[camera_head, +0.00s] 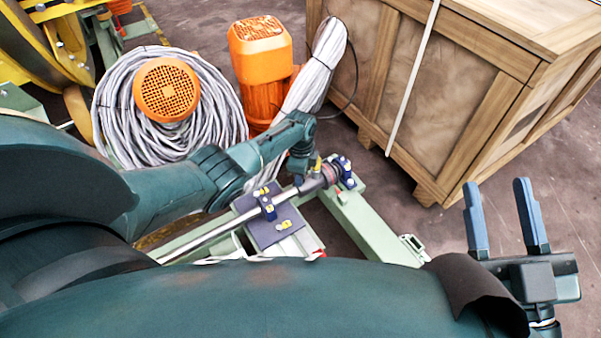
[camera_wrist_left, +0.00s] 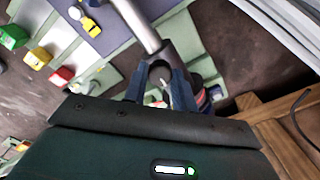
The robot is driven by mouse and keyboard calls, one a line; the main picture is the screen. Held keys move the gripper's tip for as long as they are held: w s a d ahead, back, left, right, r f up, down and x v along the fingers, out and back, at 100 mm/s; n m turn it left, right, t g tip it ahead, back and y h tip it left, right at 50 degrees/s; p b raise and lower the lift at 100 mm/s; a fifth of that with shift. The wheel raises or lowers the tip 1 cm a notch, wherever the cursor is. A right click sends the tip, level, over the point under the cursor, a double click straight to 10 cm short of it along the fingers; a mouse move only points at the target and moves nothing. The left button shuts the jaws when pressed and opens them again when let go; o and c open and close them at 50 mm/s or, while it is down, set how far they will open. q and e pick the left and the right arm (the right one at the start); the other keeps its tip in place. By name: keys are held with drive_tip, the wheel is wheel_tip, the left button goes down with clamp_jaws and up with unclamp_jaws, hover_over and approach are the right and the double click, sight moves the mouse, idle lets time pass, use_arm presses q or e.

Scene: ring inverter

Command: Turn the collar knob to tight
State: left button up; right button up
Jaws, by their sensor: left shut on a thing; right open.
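A shiny metal bar (camera_head: 212,235) runs across a pale green frame and ends in a dark collar (camera_head: 327,176). The bar (camera_wrist_left: 138,25) and the dark collar (camera_wrist_left: 184,42) also show in the left wrist view. My left gripper (camera_head: 306,178) is at the collar. In the left wrist view its two fingers (camera_wrist_left: 160,80) are shut on a small grey part, which I take as the collar knob (camera_wrist_left: 160,72); it is mostly hidden between them. Its tight mark cannot be read. My right gripper (camera_head: 497,188) is open and empty at the right, clear of the frame.
The pale green frame (camera_head: 375,230) carries blue clamps (camera_head: 266,204) with yellow parts. Behind stand a coil of grey cable (camera_head: 220,100), an orange motor (camera_head: 260,50) and a wooden crate (camera_head: 450,80). The floor between the crate and my right gripper is free.

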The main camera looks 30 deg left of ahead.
use_arm(q)
drive_tip(key=o, duration=0.7)
drive_tip(key=shift+r, duration=0.25)
wheel_tip(320, 180, up, 2)
drive_tip(key=shift+r+p, duration=0.25)
drive_tip(key=shift+p, duration=0.95)
wheel_tip(320, 180, up, 10)
drive_tip(key=p, duration=0.6)
drive_tip(key=shift+r, duration=0.1)
use_arm(e)
drive_tip(key=f+h, duration=0.1)
drive_tip(key=s+d+f+g+h, duration=0.1)
drive_tip(key=shift+s+g+h, duration=0.2)
drive_tip(key=shift+g+h, duration=0.1)
drive_tip(key=shift+h, duration=0.1)
